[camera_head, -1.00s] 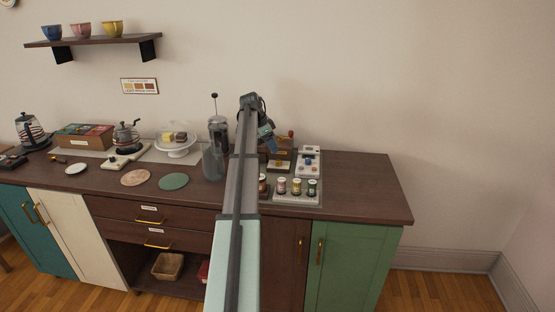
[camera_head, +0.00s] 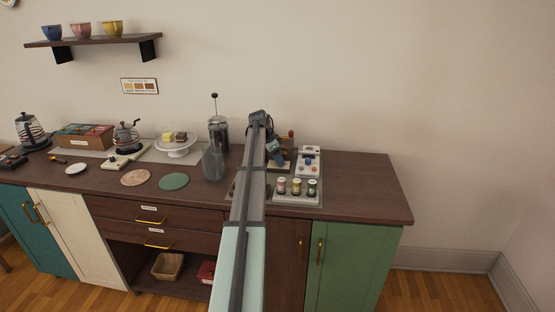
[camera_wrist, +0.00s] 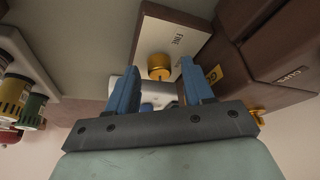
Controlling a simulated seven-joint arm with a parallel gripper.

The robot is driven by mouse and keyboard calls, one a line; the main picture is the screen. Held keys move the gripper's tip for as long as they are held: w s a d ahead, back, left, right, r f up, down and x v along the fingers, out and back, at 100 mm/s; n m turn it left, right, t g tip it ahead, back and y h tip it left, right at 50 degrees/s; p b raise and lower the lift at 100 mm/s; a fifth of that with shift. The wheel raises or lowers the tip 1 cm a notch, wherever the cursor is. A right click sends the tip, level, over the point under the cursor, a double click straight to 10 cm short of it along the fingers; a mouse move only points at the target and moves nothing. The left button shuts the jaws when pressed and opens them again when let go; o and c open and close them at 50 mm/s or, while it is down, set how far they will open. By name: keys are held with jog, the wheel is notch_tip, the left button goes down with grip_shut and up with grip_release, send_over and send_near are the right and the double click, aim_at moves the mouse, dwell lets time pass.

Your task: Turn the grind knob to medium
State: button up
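The grind knob (camera_wrist: 160,66) is a round gold knob on a pale panel (camera_wrist: 165,32) marked "FINE" in the wrist view. Any other marks and the knob's pointer are hidden or too small to read. My gripper (camera_wrist: 155,66) is open, with one blue finger on either side of the knob in the picture. I cannot tell whether the fingers touch it. In the head view my gripper (camera_head: 274,153) is low in front of the brown grinder (camera_head: 287,148), and my arm hides the knob.
Small jars (camera_head: 296,187) stand on a grey tray just right of my arm. A pale device with coloured buttons (camera_head: 308,160) is behind them. A glass carafe (camera_head: 213,163) and French press (camera_head: 218,133) stand close on the left. The counter's right end (camera_head: 360,185) is clear.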

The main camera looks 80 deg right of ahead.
grip_shut()
dwell(0.4)
jog(key=n+h, duration=0.1)
jog(key=n, duration=0.2)
jog(key=shift+s+a, duration=0.1)
jog(key=n+t, duration=0.1)
jog(key=n, duration=0.2)
jog(key=shift+n+t+h, duration=0.3)
jog(key=shift+h, duration=0.1)
jog(key=n+t, duration=0.1)
jog(key=n, duration=0.2)
jog(key=shift+s+h, duration=0.15)
jog(key=shift+h, duration=0.15)
jog(key=shift+n+t, duration=0.9)
jog(key=shift+n, duration=1.1)
